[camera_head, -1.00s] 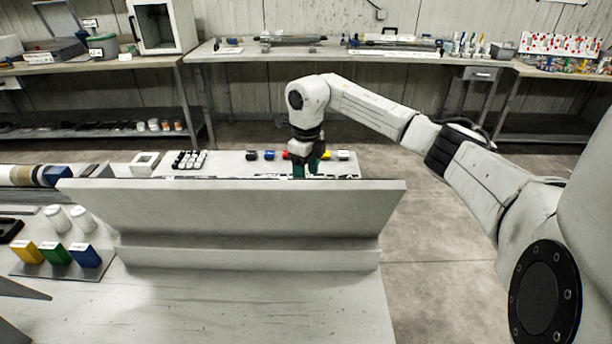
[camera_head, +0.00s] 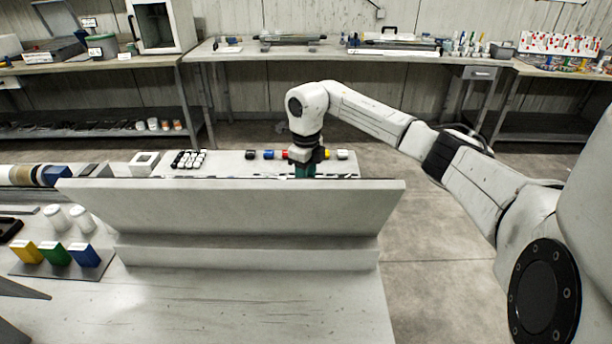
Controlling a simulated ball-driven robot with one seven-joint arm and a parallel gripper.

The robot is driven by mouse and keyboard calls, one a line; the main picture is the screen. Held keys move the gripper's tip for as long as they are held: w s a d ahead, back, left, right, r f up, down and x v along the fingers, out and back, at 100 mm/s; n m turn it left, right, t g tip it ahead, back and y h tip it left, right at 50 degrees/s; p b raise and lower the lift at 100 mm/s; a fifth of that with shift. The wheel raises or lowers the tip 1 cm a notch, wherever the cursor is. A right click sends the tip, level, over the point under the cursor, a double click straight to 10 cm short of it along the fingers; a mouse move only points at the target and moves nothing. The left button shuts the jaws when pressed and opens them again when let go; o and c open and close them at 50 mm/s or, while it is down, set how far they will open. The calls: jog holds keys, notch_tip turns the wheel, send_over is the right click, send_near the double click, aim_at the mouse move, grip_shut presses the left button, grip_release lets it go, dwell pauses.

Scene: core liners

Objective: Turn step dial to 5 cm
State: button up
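My gripper (camera_head: 305,171) points straight down behind the top edge of the big pale panel (camera_head: 240,210). Its teal fingers show only in part, and their tips are hidden by the panel. I cannot tell whether they are open or shut, or touching anything. No step dial or scale can be made out; the panel's far side is hidden from this view.
Open floor (camera_head: 440,240) lies to the right.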

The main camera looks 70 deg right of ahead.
jog(key=shift+c, duration=0.7)
jog(key=shift+r+m, duration=0.1)
jog(key=shift+m, duration=0.2)
jog(key=m+p, duration=0.3)
jog(key=shift+r+m, duration=0.15)
jog(key=shift+m, duration=0.15)
jog(key=m+p, duration=0.2)
jog(key=m, duration=0.1)
jog(key=shift+m+p, duration=0.9)
jog(key=shift+w, duration=0.1)
jog(key=o, duration=1)
jog(key=shift+f, duration=0.2)
